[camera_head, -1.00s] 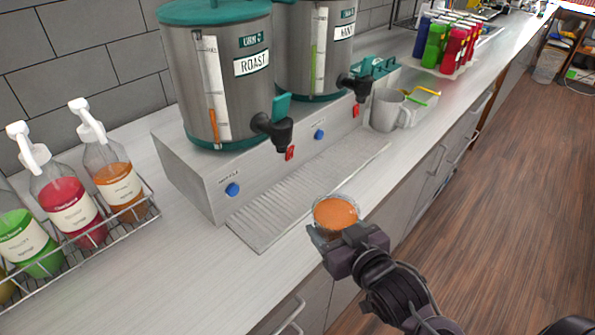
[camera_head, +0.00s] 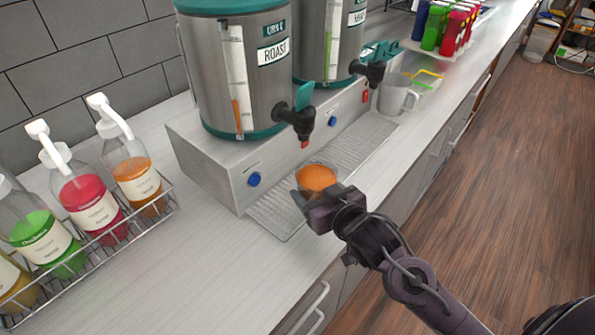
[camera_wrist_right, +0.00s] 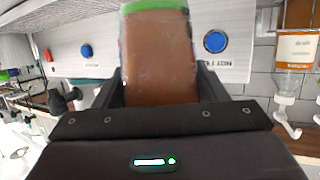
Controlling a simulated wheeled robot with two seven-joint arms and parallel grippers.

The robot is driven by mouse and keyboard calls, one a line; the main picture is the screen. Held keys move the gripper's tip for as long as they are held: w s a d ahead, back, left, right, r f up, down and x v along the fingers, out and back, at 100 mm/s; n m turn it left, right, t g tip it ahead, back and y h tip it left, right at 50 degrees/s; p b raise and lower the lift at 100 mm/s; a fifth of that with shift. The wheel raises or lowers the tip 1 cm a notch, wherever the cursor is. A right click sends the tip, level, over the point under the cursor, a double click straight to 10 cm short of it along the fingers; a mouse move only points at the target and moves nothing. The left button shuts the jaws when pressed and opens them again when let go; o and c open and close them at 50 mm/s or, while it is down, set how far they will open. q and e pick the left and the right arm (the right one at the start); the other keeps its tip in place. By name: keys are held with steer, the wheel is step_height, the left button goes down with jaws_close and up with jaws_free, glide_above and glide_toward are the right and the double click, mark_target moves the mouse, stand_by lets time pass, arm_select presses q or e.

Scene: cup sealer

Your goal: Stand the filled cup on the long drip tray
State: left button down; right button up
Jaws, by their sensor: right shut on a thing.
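The filled cup (camera_head: 317,178) is clear with an orange-brown drink in it. My right gripper (camera_head: 315,196) is shut on it and holds it upright over the near part of the long drip tray (camera_head: 350,147). I cannot tell whether the cup's base touches the tray. In the right wrist view the cup (camera_wrist_right: 158,55) stands between the two fingers, its brown side facing the camera. The drip tray is a ribbed grey strip along the front of the dispenser base. My left gripper is not in view.
The roast urn (camera_head: 240,75) and its black tap (camera_head: 300,119) stand just behind the cup. A grey mug (camera_head: 396,96) stands beyond the tray's far end. A wire rack of syrup bottles (camera_head: 90,215) is at the left. The counter in front is clear.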

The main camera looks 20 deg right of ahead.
steer(key=p+x, duration=0.4)
steer(key=x, duration=0.5)
steer(key=shift+w+a, duration=0.1)
steer(key=shift+w, duration=0.15)
steer(key=shift+f, duration=0.3)
steer(key=shift+f, duration=0.15)
steer(key=o, duration=1)
steer(key=shift+c, duration=0.2)
